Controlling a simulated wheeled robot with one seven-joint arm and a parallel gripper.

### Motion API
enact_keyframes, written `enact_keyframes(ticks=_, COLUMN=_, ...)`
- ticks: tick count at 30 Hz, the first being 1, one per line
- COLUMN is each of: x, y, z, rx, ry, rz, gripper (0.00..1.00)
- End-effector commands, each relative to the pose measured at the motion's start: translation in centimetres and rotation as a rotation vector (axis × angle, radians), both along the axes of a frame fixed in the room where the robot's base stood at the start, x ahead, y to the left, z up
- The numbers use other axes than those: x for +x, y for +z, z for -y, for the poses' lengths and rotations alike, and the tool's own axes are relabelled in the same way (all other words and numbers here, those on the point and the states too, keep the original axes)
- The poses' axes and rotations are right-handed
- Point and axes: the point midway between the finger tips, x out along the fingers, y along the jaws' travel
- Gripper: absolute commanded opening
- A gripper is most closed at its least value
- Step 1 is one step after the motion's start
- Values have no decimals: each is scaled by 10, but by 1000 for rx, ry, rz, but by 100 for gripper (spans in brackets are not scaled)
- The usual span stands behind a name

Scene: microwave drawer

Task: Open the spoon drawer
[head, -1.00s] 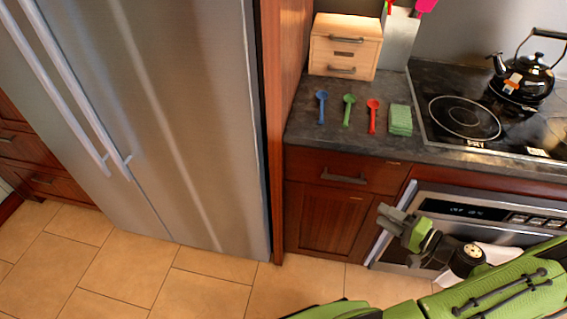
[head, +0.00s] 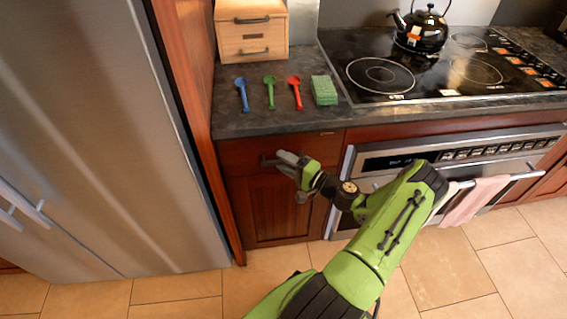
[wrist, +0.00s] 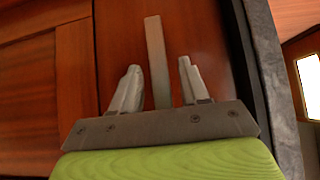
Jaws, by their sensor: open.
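The wooden drawer (head: 240,149) below the counter, under the spoons, is shut. Its grey bar handle (head: 266,161) is partly hidden behind my gripper (head: 282,162) in the head view. In the wrist view, the handle (wrist: 155,50) runs between the two fingers of my gripper (wrist: 159,68), against the red-brown drawer front (wrist: 205,45). The fingers are open, with a gap on each side of the handle. I cannot tell how deep the handle sits between them. Blue (head: 242,93), green (head: 270,91) and red (head: 295,91) spoons lie on the counter above.
A green sponge (head: 324,90) lies by the spoons, and a small wooden drawer box (head: 251,32) stands behind them. The fridge (head: 85,130) is at left. The oven (head: 450,155) with a pink towel (head: 474,200) is at right. Tiled floor (head: 180,290) is open in front.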

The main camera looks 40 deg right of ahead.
Motion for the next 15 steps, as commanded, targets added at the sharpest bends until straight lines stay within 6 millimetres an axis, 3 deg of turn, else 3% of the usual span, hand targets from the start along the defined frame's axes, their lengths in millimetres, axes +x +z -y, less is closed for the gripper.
enact_keyframes(ticks=9, x=7, y=0, z=-1, rx=1, ry=-1, rz=-1, gripper=45)
enact_keyframes(ticks=15, x=7, y=0, z=-1, rx=0, ry=-1, rz=-1, gripper=16)
